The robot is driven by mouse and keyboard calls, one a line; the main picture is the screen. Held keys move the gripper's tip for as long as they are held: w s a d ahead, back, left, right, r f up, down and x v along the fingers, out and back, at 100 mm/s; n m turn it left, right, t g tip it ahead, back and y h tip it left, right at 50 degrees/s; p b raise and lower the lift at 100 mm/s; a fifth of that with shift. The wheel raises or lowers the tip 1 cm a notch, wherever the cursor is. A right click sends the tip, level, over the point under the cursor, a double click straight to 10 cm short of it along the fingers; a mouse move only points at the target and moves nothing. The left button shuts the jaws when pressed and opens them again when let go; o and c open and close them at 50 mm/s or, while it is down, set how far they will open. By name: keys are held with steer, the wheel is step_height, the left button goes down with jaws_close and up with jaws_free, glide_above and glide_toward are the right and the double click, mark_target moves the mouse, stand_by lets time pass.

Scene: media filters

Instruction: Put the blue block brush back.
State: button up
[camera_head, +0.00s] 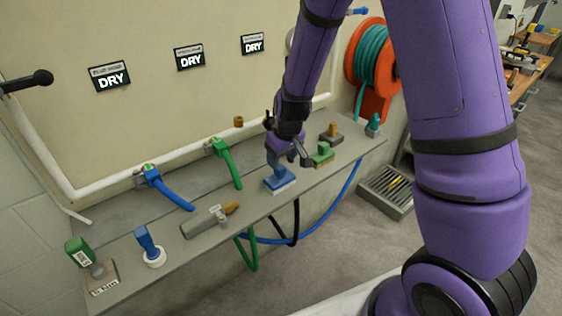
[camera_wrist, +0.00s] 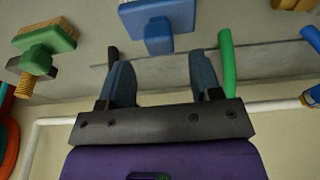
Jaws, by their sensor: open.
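The blue block brush (camera_head: 280,179), a blue block with pale bristles and an upright blue handle, stands on the grey shelf (camera_head: 330,172), right of its middle. It shows at the top of the wrist view (camera_wrist: 160,20), its handle pointing towards my gripper. My gripper (camera_head: 292,155) is over the shelf, close to the handle, which it partly hides in the head view. In the wrist view my gripper (camera_wrist: 163,75) is open, its two fingers apart and nothing between them. The handle end lies just beyond the fingertips, roughly in line with the gap.
A green brush (camera_head: 321,154) stands just right of the blue one. Green (camera_head: 225,160) and blue (camera_head: 168,188) hose handles lie to the left. A round blue brush (camera_head: 149,247) stands at the shelf's left. Three DRY signs (camera_head: 190,58) hang on the wall.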

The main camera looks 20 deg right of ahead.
steer(key=s+d+r+m, duration=0.1)
steer(key=s+r, duration=0.4)
steer(key=r, duration=0.3)
steer(key=s+d+r+t, duration=0.15)
steer(key=s+r, duration=0.25)
steer(key=r, duration=0.4)
steer(key=s+d+r+m, duration=0.1)
steer(key=s+d+r, duration=0.1)
steer(key=s+r, duration=0.45)
steer(key=s+d+r, duration=0.1)
steer(key=s+r, duration=0.2)
steer(key=s, duration=0.3)
steer(key=s+d+r+m+t, duration=0.1)
steer(key=s+r, duration=0.2)
steer(key=s, duration=0.4)
steer(key=shift+r+m+h, duration=0.3)
steer(key=shift+r, duration=0.1)
